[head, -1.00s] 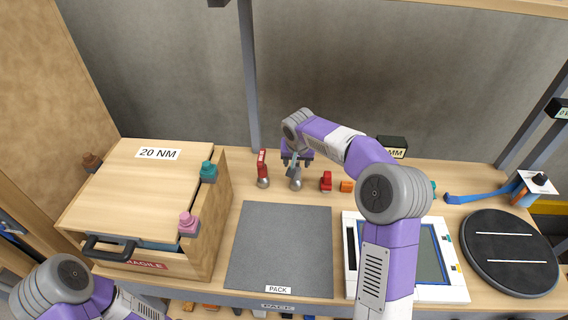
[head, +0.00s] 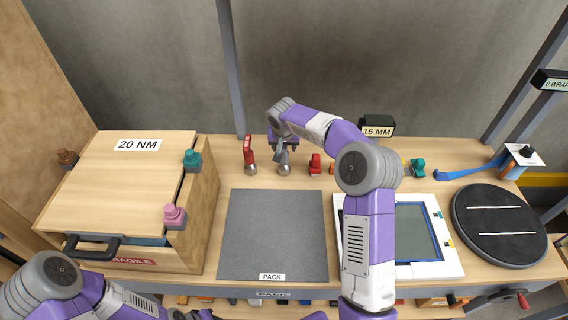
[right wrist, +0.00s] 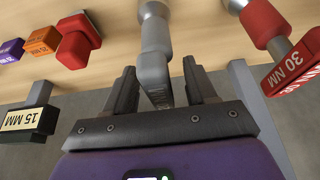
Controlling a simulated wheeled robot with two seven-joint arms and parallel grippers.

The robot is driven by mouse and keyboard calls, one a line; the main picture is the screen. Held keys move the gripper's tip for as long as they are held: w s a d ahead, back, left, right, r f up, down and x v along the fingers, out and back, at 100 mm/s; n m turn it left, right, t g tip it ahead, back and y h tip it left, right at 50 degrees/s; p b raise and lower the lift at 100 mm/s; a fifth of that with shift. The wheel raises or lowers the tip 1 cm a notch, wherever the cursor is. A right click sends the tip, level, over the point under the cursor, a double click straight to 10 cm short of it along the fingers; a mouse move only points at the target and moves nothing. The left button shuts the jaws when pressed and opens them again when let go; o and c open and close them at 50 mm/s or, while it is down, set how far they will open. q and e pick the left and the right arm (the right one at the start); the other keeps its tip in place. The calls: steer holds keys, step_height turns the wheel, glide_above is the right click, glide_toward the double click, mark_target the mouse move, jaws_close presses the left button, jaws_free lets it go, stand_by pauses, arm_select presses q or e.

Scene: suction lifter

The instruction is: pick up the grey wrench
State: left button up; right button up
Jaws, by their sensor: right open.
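The grey wrench (head: 284,168) stands upright at the back of the bench, on a round silver end. In the right wrist view its grey shaft (right wrist: 154,60) reaches down between the two dark fingers of my right gripper (right wrist: 163,92). The fingers are open, with a gap visible on each side of the shaft. In the head view my right gripper (head: 283,144) is at the wrench's upper end and partly hides it. My left arm enters at the lower left; its gripper is not clearly in view.
A red "30 NM" tool (right wrist: 290,65) stands close beside the wrench; it also shows in the head view (head: 249,155). A red block (head: 315,164) is on the other side. A grey mat (head: 273,235) lies clear in front. A wooden box (head: 120,185) stands left, a black turntable (head: 500,225) right.

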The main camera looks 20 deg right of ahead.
steer(key=shift+c, duration=0.3)
jaws_close()
steer(key=shift+r, duration=0.15)
step_height(320, 180, up, 10)
steer(key=shift+f+p, duration=0.1)
steer(key=shift+p, duration=1.05)
steer(key=c, duration=0.6)
jaws_free()
steer(key=shift+c, duration=0.2)
jaws_close()
